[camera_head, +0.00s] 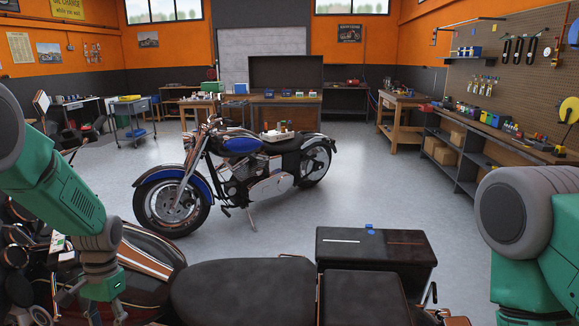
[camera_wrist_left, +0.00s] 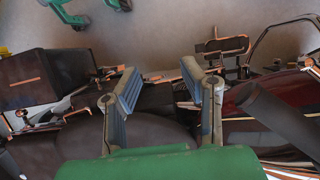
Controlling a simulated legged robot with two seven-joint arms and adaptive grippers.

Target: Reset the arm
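My left arm (camera_head: 65,205) comes in from the left and hangs down over the near motorcycle (camera_head: 140,260). My left gripper (camera_head: 94,306) is at the bottom left of the head view, above the tank and handlebar area. In the left wrist view my left gripper (camera_wrist_left: 158,85) has its two fingers spread apart with nothing between them, over the dark seat and red tank. My right arm (camera_head: 520,220) shows at the right edge as a grey joint and green link. My right gripper is out of view.
The near motorcycle's black seat (camera_head: 245,292) and rear box (camera_head: 375,248) lie along the bottom. A blue motorcycle (camera_head: 240,145) stands beyond on open grey floor (camera_head: 400,170). Workbenches (camera_head: 285,108) line the back, and shelving with a pegboard (camera_head: 510,75) lines the right.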

